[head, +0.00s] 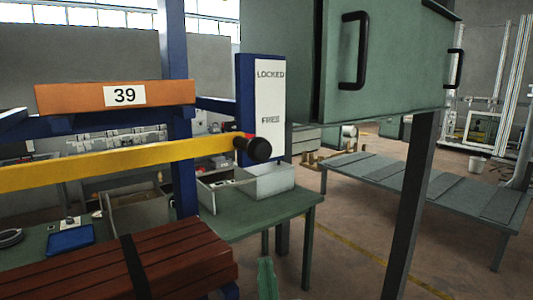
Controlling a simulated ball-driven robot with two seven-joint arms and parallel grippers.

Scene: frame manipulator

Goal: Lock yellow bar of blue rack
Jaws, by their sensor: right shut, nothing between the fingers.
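The yellow bar (110,165) crosses the left half of the view, rising slightly to the right. It ends in a round black knob (258,149) with a bit of red beside it. The blue rack (174,40) has an upright post behind the bar. A blue plate with a white label (270,95) reads LOCKED at the top and FREE lower down. The knob sits below the word FREE, at the plate's lower end. My right gripper (266,278), green, is shut and empty at the bottom edge, below the knob and apart from it. My left gripper is not in view.
An orange beam marked 39 (75,97) lies above the bar. Reddish-brown planks with a black strap (190,262) lie below it. A green cabinet with black handles (385,60) stands at the right. A green table (285,207) with trays is behind.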

